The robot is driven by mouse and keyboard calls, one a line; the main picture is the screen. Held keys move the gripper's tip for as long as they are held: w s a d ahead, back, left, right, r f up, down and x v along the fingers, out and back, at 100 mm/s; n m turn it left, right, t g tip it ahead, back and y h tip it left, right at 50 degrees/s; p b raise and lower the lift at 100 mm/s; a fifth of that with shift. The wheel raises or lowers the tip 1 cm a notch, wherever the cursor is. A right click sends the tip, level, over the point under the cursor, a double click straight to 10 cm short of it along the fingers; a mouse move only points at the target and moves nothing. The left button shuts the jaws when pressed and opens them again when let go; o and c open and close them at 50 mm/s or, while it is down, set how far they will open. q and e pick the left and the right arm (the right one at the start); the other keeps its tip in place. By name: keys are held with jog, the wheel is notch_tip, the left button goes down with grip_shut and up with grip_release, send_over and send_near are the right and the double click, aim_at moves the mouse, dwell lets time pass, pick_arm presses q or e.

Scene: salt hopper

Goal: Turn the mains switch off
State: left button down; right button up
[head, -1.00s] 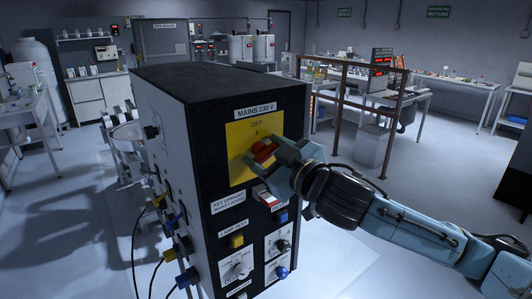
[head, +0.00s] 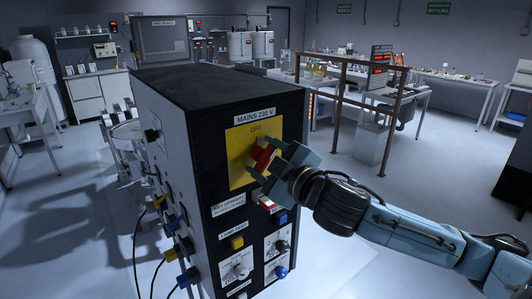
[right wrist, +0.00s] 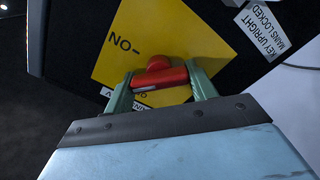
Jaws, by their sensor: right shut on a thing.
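The mains switch is a red rotary handle (head: 262,158) on a yellow plate (head: 240,147) under the label "MAINS 230 V". "OFF" shows at the top of the plate. My right gripper (head: 270,161) is shut on the handle, with a finger on each side of it. In the right wrist view, the gripper (right wrist: 160,76) holds the red handle (right wrist: 160,122) in front of the yellow plate (right wrist: 160,30). An "ON" mark shows there upside down, left of the handle. The handle's exact pointing direction is partly hidden by the fingers. My left gripper is out of view.
The black cabinet (head: 215,95) carries a red-and-white switch (head: 268,204) just below the handle, a "KEY UPRIGHT MAINS LOCKED" label (head: 228,203), a yellow lamp-test button (head: 237,242) and several knobs. Cables hang at its left side. A brown rail frame (head: 338,105) stands behind right.

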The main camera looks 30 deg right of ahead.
jog(key=n+p, duration=0.1)
jog(key=n, duration=0.3)
jog(key=shift+n+p, duration=0.3)
jog(key=shift+p, duration=0.1)
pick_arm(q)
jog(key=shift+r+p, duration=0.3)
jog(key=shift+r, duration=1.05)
pick_arm(e)
jog(key=shift+n, duration=1.9)
jog(key=o, duration=1)
jog(key=shift+f, duration=0.1)
